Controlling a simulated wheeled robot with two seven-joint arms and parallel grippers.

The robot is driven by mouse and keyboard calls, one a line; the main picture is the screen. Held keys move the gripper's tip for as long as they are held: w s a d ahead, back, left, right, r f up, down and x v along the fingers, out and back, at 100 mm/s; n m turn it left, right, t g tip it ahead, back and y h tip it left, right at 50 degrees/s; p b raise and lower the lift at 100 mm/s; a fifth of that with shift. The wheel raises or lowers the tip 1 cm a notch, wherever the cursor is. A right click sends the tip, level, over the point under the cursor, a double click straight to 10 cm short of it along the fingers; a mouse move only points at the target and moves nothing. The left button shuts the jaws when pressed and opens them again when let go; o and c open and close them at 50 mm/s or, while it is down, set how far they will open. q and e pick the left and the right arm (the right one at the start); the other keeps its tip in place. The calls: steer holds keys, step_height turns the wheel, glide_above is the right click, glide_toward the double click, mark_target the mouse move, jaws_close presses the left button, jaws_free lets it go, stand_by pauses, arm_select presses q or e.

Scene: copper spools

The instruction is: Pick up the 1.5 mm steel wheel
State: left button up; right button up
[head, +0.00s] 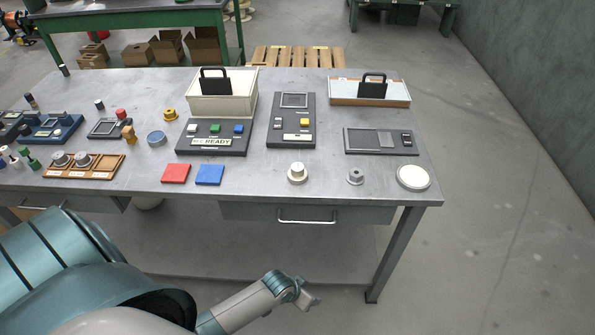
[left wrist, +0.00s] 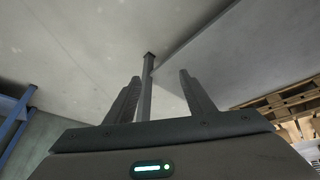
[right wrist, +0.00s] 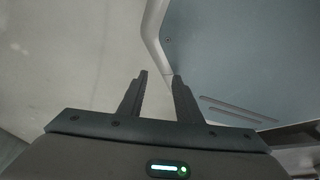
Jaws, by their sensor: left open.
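Two grey metal wheels, one (head: 60,159) and another (head: 82,160), sit in a wooden tray (head: 105,171) at the left of the table. A small grey metal piece (head: 355,177) stands alone near the front right edge. Size markings are too small to read, so I cannot tell which is the 1.5 mm steel wheel. My left gripper (left wrist: 160,78) is open and empty, with the floor and a table leg beyond it. My right gripper (right wrist: 160,76) is open and empty, away from the parts.
The grey table (head: 240,185) also holds a black READY panel (head: 212,138), a cream bin (head: 222,104), red (head: 175,174) and blue (head: 209,174) squares, a pale spool (head: 297,173) and a white disc (head: 413,177). A drawer handle (head: 307,219) juts out in front.

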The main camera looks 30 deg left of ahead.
mark_target(293, 169)
arm_select(q)
steer(key=w+d+r+m+g+h+p, duration=0.1)
steer(key=d+r+m, duration=0.1)
steer(key=r, duration=1.4)
steer(key=w+d+r+m+p, duration=0.1)
steer(key=r, duration=1.4)
steer(key=w+a+r+n+g+y, duration=0.1)
steer(key=w+a+r, duration=0.4)
steer(key=a+r, duration=0.4)
steer(key=w+a+r+n+g+y, duration=0.1)
steer(key=w+a+r, duration=0.3)
steer(key=a+r, duration=0.5)
step_height(293, 169, up, 7)
steer(key=shift+w+r+g, duration=0.1)
steer(key=shift+w+g, duration=0.2)
steer(key=shift+w, duration=0.05)
arm_select(e)
steer(key=s+d+g, duration=0.2)
steer(key=s+d, duration=0.1)
steer(key=s, duration=0.5)
steer(key=shift+d+r+h, duration=0.2)
steer(key=shift+h, duration=0.1)
arm_select(q)
steer(key=shift+d, duration=0.1)
arm_select(e)
steer(key=shift+s, duration=0.1)
